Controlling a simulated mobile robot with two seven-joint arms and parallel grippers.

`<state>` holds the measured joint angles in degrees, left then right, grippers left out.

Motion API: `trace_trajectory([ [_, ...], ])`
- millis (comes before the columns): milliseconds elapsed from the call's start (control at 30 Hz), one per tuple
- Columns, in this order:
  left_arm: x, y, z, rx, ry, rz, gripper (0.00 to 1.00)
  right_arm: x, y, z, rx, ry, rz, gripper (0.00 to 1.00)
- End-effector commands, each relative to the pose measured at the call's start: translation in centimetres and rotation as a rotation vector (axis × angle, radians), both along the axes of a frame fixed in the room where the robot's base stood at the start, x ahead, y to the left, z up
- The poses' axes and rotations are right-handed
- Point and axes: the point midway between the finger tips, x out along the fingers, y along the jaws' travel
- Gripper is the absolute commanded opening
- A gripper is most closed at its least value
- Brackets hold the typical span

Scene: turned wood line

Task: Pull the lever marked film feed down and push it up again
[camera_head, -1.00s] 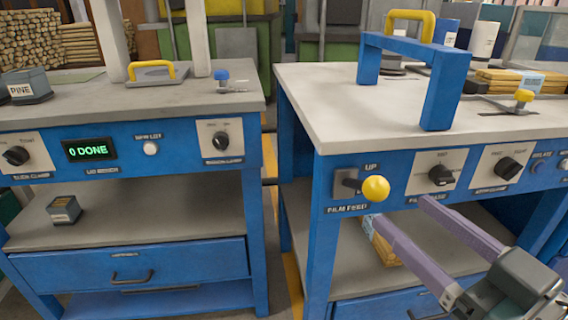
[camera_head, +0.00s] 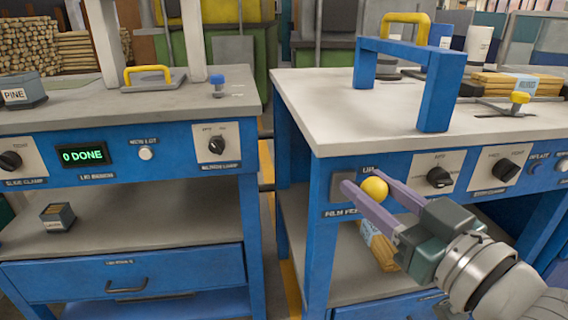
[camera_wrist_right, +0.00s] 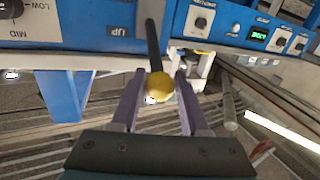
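The film feed lever's yellow ball knob (camera_head: 374,188) is on the front panel of the right blue bench, beside the UP and FILM FEED labels. In the right wrist view the knob (camera_wrist_right: 159,86) sits on a dark rod pointing toward me. My right gripper (camera_head: 369,182) is open, with one purple finger on each side of the knob. In the right wrist view a gap shows between the knob and the fingers (camera_wrist_right: 157,82), so it is not gripped. The lever's plate is partly hidden behind the fingers. My left gripper is not in view.
Right of the lever are black rotary knobs (camera_head: 440,177) on the same panel. A blue arch (camera_head: 436,92) stands on the right bench top. A wrapped wood bundle (camera_head: 378,246) lies on the shelf below. The left bench (camera_head: 170,255) stands across a narrow gap.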

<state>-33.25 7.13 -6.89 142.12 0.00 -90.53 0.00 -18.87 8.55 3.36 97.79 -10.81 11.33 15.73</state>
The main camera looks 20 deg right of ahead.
Motion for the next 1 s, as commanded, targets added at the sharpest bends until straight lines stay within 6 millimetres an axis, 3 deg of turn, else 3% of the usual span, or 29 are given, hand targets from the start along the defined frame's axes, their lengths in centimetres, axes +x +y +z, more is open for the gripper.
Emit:
trace_trajectory([
  [67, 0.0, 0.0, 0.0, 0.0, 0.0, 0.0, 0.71, -0.01, 0.0, 0.0, 0.0, 0.0, 0.0, 0.35],
  [367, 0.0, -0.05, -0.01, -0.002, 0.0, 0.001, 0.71, -0.02, 0.01, 0.0, 0.0, 0.0, 0.0, 0.01],
  [1000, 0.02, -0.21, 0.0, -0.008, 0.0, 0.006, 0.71, -0.01, 0.01, 0.01, 0.001, 0.0, 0.0, 0.0],
])
